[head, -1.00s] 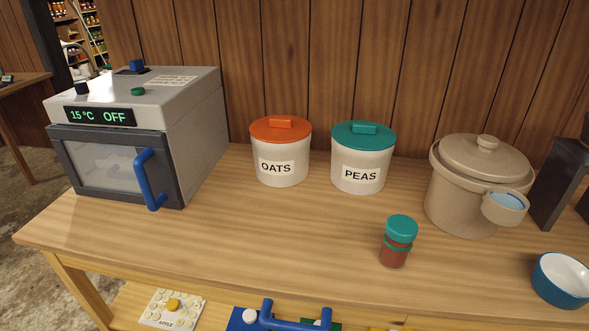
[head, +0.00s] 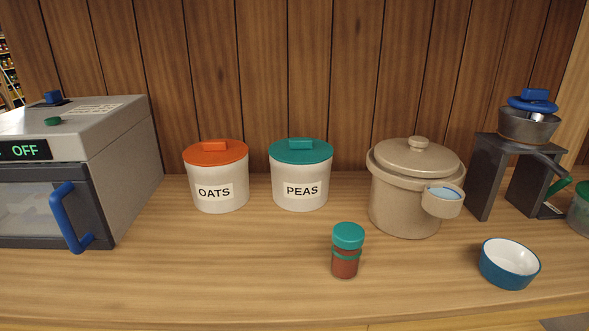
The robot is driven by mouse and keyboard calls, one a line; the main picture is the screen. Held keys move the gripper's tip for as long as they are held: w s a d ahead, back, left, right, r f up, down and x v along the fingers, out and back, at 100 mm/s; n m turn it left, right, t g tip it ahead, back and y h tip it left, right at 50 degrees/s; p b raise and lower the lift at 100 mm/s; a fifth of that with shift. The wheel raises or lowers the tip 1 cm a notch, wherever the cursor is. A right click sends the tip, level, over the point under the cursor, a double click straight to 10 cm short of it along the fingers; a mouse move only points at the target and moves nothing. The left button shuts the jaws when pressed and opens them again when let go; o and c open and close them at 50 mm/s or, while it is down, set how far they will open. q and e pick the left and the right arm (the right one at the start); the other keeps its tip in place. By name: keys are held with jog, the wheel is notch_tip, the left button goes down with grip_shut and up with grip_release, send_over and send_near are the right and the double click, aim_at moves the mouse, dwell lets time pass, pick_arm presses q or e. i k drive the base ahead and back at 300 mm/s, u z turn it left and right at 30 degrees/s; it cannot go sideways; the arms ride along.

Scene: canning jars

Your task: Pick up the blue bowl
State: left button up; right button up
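The blue bowl (head: 507,279) stands upright on the wooden counter at the lower right of the head view. Its outside is blue and its inside is white, and it looks empty. It sits near the counter's front edge, apart from the other things. Neither of my grippers shows in the head view.
A small jar with a teal lid (head: 346,256) stands left of the bowl. A beige crock (head: 405,205) and a dark stand with a metal hopper (head: 487,175) are behind it. OATS (head: 217,192) and PEAS (head: 301,188) canisters and an oven (head: 115,180) stand further left.

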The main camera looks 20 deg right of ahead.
aim_at(508, 264)
jog(key=z, duration=1.8)
